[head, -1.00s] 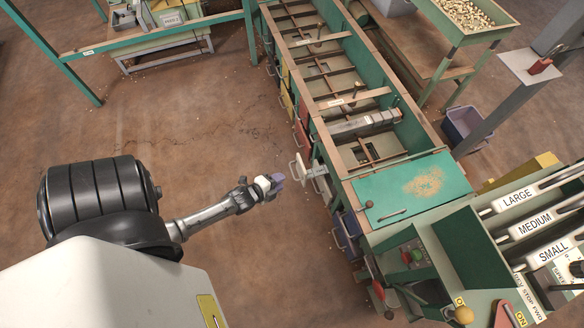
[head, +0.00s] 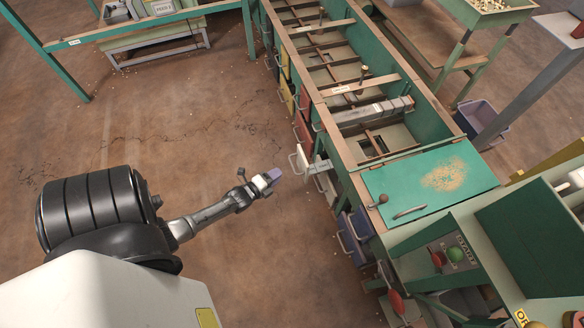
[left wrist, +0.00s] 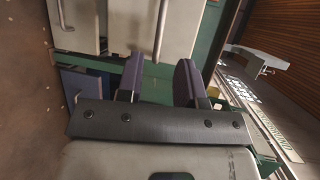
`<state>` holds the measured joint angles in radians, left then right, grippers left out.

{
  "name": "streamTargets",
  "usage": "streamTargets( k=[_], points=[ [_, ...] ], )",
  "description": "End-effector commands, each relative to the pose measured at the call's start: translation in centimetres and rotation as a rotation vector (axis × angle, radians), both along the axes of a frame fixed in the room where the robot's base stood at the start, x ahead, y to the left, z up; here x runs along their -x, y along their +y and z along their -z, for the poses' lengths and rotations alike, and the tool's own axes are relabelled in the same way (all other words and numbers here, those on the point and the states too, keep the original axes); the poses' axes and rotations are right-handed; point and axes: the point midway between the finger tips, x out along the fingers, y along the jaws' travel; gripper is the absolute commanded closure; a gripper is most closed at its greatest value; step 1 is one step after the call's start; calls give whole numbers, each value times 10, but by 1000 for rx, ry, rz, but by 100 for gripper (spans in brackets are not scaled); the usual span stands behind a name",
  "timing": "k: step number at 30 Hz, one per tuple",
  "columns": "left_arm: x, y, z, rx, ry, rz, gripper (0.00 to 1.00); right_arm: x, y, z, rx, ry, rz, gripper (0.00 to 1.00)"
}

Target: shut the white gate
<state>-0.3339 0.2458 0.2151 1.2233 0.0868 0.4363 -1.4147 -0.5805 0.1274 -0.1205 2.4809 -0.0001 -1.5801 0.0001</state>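The white gate (head: 303,157) sticks out from the left side of the long green hopper bench (head: 392,150), with its handle facing left. My left gripper (head: 275,175) is just left of and slightly below it in the head view, apart from it, with nothing held. In the left wrist view my left gripper (left wrist: 160,80) shows two purple fingers with a gap between them. Pale panels with handles (left wrist: 153,27) stand beyond the fingertips; I cannot tell which one is the white gate. My right gripper is out of view.
Red (head: 302,128) and blue (head: 352,235) gates with handles line the same side. A green lid (head: 425,187) covers the bench's near end. A control panel (head: 452,255) stands at the lower right. The brown floor (head: 170,125) left of the bench is open.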

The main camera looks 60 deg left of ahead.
Motion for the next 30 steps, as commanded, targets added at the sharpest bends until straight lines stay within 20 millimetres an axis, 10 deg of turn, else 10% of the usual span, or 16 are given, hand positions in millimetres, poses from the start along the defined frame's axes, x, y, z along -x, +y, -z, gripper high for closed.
streamTargets(
  k=[13, 30],
  points=[
    [-68, 15, 16, 0, 0, 1, 66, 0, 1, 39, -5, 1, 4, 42],
    [-83, 19, 16, 0, 1, 1, 66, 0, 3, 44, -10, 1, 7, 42]
  ],
)
